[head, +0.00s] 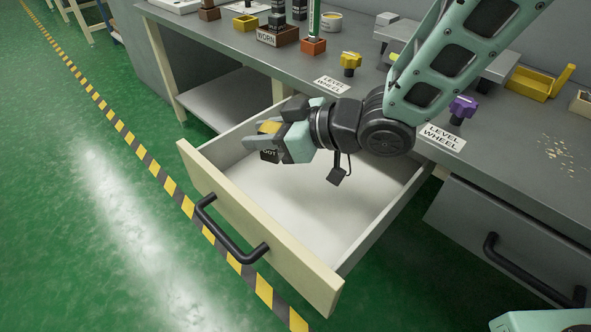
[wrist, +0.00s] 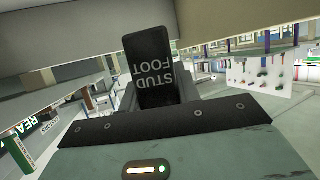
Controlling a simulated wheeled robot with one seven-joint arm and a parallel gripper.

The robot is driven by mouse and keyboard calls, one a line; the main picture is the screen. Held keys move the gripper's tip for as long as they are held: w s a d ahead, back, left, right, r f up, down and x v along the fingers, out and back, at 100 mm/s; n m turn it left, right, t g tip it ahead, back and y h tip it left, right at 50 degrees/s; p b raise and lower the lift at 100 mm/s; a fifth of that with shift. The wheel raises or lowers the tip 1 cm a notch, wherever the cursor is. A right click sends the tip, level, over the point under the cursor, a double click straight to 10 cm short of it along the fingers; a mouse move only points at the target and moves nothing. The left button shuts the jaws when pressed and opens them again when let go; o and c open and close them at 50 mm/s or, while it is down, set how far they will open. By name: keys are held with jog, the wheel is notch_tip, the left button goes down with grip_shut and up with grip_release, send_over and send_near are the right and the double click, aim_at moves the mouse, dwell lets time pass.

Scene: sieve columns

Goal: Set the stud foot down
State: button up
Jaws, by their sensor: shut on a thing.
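My gripper (head: 272,142) is over the open drawer (head: 300,200), near its left front part, in the head view. It is shut on the stud foot (head: 269,156), a small dark piece with a label, only partly visible between the fingers. In the wrist view the stud foot (wrist: 153,70) is a black block with white lettering that reads STUD FOOT upside down. The drawer's pale inside looks empty where I can see it. I cannot tell how high the stud foot is above the drawer floor.
The drawer front has a black handle (head: 228,232). The grey bench (head: 300,75) behind carries a yellow knob (head: 349,64), a purple knob (head: 462,108), LEVEL WHEEL labels, a WORN block (head: 278,36) and a yellow tray (head: 535,84). A second drawer (head: 500,245) at right is closed.

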notch_tip(320, 180, down, 9)
jog(key=b, duration=0.4)
jog(key=shift+f, duration=0.2)
jog(key=o, duration=1)
jog(key=shift+r, duration=0.25)
jog(key=p+v, duration=0.2)
jog(key=v, duration=0.4)
jog(key=shift+d+r, duration=0.1)
jog(key=shift+s+d+r+p, duration=0.15)
jog(key=shift+s+d+p, duration=0.1)
jog(key=shift+d+p, duration=0.25)
jog(key=shift+d, duration=0.1)
